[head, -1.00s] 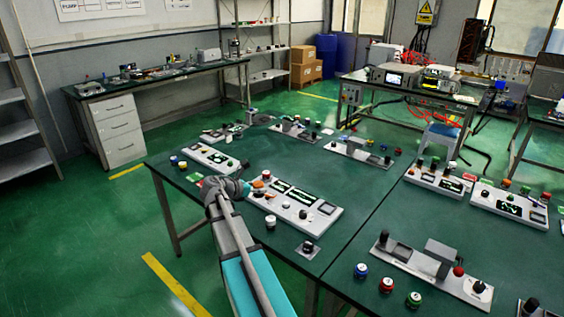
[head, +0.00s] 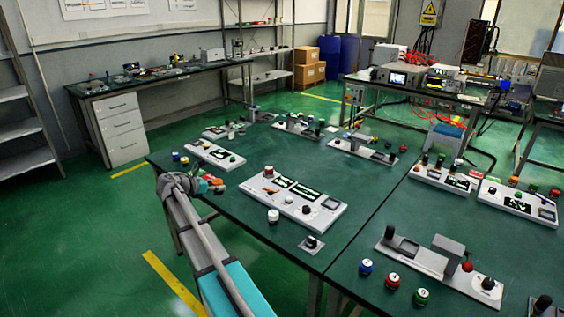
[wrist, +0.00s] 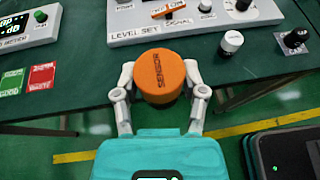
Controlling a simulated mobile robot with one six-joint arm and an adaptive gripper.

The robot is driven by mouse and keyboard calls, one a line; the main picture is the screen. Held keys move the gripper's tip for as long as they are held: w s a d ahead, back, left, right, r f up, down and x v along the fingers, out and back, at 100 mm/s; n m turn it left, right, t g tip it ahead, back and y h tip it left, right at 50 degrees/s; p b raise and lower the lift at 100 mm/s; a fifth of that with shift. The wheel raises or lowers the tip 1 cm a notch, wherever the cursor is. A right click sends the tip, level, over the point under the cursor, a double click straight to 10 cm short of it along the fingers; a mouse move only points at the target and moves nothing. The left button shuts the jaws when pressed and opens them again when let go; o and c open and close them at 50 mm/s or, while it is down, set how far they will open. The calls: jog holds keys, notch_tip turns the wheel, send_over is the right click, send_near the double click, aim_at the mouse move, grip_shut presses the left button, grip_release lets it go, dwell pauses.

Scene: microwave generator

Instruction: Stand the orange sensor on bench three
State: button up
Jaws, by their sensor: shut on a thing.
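The orange sensor (wrist: 160,75) is a short round cylinder with SENSOR on its face. My gripper (wrist: 161,92) is shut on it, one grey finger on each side, in the wrist view. In the wrist view the LEVEL SET panel (wrist: 120,32) lies just beyond the sensor. No bench number can be read.
On the near bench stand a white panel (head: 330,213) with knobs, a white-topped knob (head: 273,216) and a black knob on a plate (head: 312,243). Red and green cards (wrist: 40,76) lie at the left in the wrist view. Bare bench top shows between the panels.

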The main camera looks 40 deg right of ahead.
aim_at(257, 213)
jog(key=s+d+f+b, duration=0.2)
jog(key=d, duration=0.1)
jog(key=s+d+f+b, duration=0.2)
jog(key=d+f+b, duration=0.1)
jog(key=d, duration=0.1)
jog(key=s+d+f+b, duration=0.1)
jog(key=d+f+b, duration=0.2)
jog(key=shift+s+d+f, duration=0.15)
jog(key=shift+s+d, duration=0.2)
jog(key=shift+s, duration=0.05)
jog(key=shift+s+d+f+b, duration=0.2)
jog(key=shift+d+f+b, duration=0.2)
jog(key=shift+d+b, duration=0.1)
jog(key=shift+s+d+f+b, duration=0.2)
jog(key=shift+d+f+b, duration=0.05)
jog(key=shift+f+b, duration=0.3)
notch_tip(257, 213, down, 3)
jog(key=b, duration=0.3)
